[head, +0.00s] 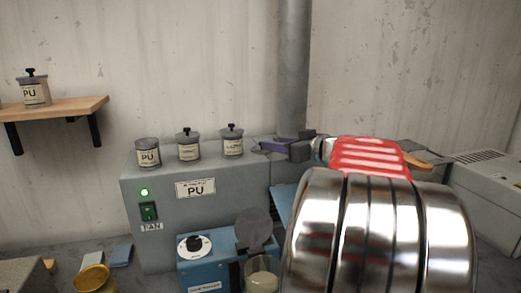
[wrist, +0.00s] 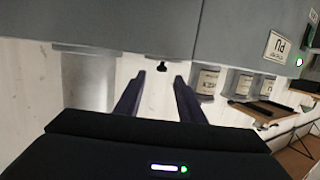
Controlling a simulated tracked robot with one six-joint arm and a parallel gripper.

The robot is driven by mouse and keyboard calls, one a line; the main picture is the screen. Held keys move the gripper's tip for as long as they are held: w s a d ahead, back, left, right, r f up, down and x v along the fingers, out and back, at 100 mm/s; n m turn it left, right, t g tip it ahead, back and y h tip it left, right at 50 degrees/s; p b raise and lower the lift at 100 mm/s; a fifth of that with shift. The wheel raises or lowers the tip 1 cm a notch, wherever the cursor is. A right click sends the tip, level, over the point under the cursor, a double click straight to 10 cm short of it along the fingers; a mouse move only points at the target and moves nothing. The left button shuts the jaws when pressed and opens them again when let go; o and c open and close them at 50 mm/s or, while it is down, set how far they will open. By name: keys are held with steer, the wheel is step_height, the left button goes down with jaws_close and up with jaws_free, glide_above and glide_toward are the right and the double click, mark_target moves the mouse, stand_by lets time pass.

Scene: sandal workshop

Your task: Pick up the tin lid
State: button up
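The tin lid (wrist: 162,66) shows in the wrist view as a small dark knob at the cabinet surface, just beyond and between my fingertips. Its plate is hardly visible. I cannot make the lid out clearly in the head view, where my fingers cover that spot. My gripper (head: 263,146) is low over the right part of the cabinet top, its purple fingers pointing left. In the wrist view the gripper (wrist: 160,76) is open, with nothing between its fingers. An open tin (head: 148,153) labelled PU stands without a lid at the left of the cabinet top.
Two lidded tins, a middle one (head: 188,146) and a right one (head: 232,142), stand on the grey cabinet (head: 235,190). The right one is close to my fingertips. A pipe (head: 294,70) rises behind. A shelf (head: 75,106) holds another lidded tin (head: 34,90). A blue machine (head: 207,274) stands in front.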

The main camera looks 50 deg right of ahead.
steer(key=shift+x, duration=0.9)
steer(key=shift+x, duration=2.6)
steer(key=shift+a+f, duration=0.1)
steer(key=shift+f, duration=0.05)
steer(key=shift+c, duration=0.6)
jaws_close()
